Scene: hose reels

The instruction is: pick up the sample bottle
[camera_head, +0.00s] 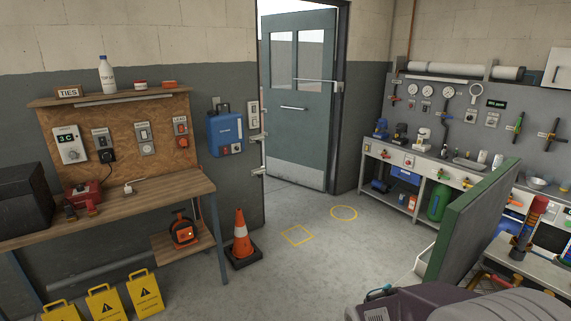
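I cannot pick out a thing clearly marked as the sample bottle. A white bottle with a printed label (106,76) stands upright on the wooden wall shelf at the left; its label is too small to read surely. On the far right bench a small pale bottle-like container (482,157) stands near another small container (497,161); both are too small to identify. Neither of my grippers shows in this view.
A workbench (150,202) stands at the left, with yellow signs (105,303) and an orange cone (241,240) on the floor. A green panel (462,230) and a purple-grey machine (440,303) fill the lower right. The floor before the open door (300,100) is clear.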

